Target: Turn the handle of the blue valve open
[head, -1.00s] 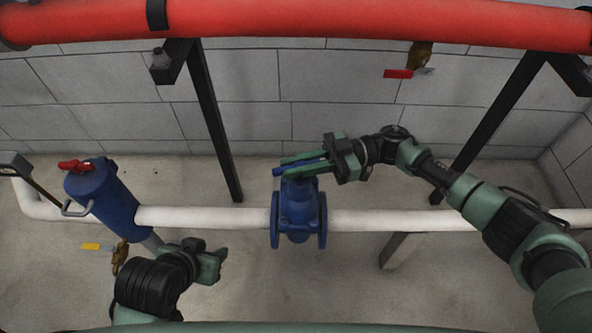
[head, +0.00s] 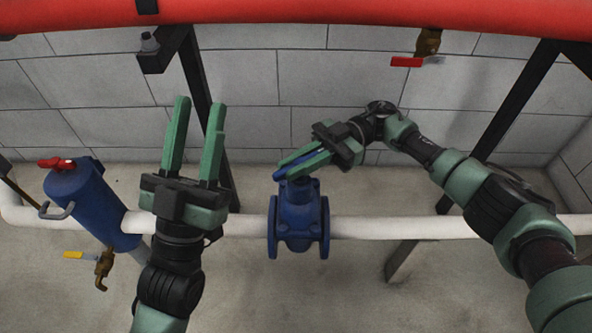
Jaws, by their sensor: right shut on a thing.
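The blue valve (head: 298,222) sits in the white horizontal pipe at the middle of the head view. Its blue handle (head: 297,160) shows on top, between the fingers of my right gripper (head: 298,163). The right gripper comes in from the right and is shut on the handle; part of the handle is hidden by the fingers. My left gripper (head: 196,138) is raised to the left of the valve, fingers pointing up and spread apart. It is open and empty, in front of the white pipe and a dark post.
A white pipe (head: 385,227) runs across the view. A blue cylinder (head: 92,203) with a red handle stands at the left, a yellow-handled tap (head: 80,255) below it. A large red pipe (head: 300,15) runs overhead. Dark posts (head: 520,95) stand against the block wall.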

